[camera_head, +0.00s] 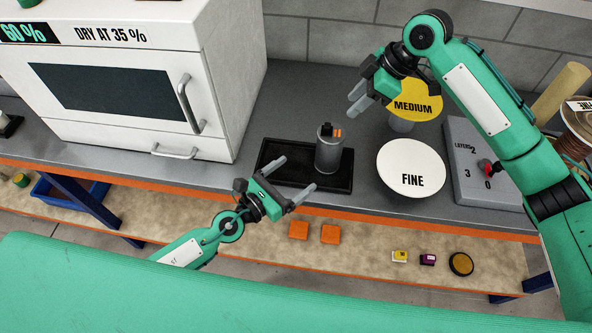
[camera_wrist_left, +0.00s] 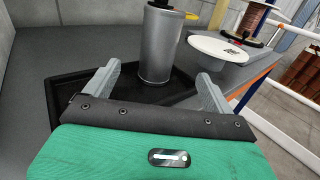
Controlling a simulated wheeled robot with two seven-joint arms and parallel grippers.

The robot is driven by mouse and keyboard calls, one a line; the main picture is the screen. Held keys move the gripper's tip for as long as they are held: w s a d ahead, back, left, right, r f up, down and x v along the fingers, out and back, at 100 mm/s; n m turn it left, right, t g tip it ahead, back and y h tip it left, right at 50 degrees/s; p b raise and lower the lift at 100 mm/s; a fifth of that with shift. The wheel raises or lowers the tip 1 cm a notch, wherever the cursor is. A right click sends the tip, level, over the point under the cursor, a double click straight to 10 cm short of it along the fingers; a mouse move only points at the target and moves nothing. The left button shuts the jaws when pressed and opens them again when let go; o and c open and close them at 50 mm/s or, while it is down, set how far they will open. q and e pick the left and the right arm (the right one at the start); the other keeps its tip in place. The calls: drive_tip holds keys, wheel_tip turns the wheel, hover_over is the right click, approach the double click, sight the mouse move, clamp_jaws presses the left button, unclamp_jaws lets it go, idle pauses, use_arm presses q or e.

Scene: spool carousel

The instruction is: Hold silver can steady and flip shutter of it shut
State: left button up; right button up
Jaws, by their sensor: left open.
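The silver can (camera_head: 329,157) stands upright on a black tray (camera_head: 270,173). Its top has a dark part and a small orange piece (camera_head: 337,132); I cannot tell how the shutter stands. My left gripper (camera_head: 293,178) is open and empty, in front and to the left of the can. In the left wrist view the can (camera_wrist_left: 160,48) stands beyond the two fingers, roughly in line with the gap between them, not gripped. My right gripper (camera_head: 354,99) is up at the right, above and behind the can, its fingers apart and empty.
A white dryer (camera_head: 110,75) stands at the left with its handle towards me. Right of the can are a white FINE disc (camera_head: 412,180), a yellow MEDIUM disc (camera_head: 415,108) and a grey dial box (camera_head: 470,150). Orange blocks (camera_head: 299,229) lie on the lower shelf.

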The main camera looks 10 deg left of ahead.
sight(330, 147)
use_arm(q)
drive_tip(key=shift+x, duration=0.85)
drive_tip(key=x, duration=1.2)
drive_tip(key=shift+w, duration=0.1)
